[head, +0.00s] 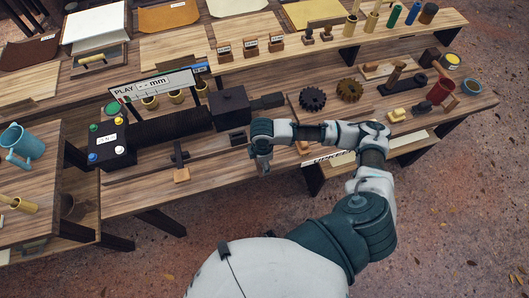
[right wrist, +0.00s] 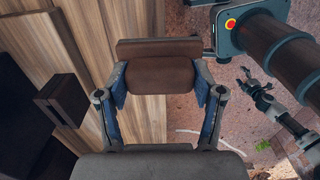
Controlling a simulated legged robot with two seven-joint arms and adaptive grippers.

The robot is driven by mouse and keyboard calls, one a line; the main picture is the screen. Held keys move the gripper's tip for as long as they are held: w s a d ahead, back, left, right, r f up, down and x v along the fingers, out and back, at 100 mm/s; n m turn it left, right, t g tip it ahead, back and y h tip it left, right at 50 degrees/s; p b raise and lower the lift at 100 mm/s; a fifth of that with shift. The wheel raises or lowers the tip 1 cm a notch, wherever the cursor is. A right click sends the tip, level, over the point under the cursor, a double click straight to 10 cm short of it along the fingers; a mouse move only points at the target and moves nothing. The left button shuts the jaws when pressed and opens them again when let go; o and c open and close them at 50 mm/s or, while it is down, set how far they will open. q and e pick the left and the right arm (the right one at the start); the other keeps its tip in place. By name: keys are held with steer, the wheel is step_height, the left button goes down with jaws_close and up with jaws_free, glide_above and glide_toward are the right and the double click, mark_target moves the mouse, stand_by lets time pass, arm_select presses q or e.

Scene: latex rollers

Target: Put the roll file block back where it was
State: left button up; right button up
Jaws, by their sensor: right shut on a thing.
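My right gripper (head: 261,168) is above the front edge of the long workbench, just below the dark machine block. In the right wrist view my right gripper (right wrist: 160,88) is shut on a brown wooden block (right wrist: 158,76), its blue pads on the block's two sides. The block has a thinner strip along its far edge. In the head view the block is hidden or too small to make out. In the right wrist view, what looks like my left gripper (right wrist: 260,96) hangs at the right, far from the block; its jaws are too small to judge.
A blue mug (head: 22,146) stands on the left table. Bare wood (head: 130,194) shows at the front left.

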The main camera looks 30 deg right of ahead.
steer(key=w, duration=0.1)
steer(key=w+d, duration=0.1)
steer(key=w, duration=0.1)
steer(key=w+d, duration=0.1)
steer(key=shift+w+d+f, duration=0.1)
steer(key=shift+w+d, duration=0.1)
steer(key=shift+w, duration=0.35)
steer(key=shift+w+d+f, duration=0.1)
steer(key=shift+f, duration=0.1)
steer(key=f, duration=0.3)
steer(key=shift+d+f, duration=0.1)
steer(key=shift+d, duration=0.1)
steer(key=shift+d+f, duration=0.1)
steer(key=shift+d, duration=0.1)
steer(key=o, duration=1.2)
arm_select(q)
steer(key=shift+s+a+f, duration=0.1)
steer(key=shift+s+a, duration=0.3)
steer(key=shift+a, duration=0.05)
arm_select(e)
steer(key=shift+a, duration=0.2)
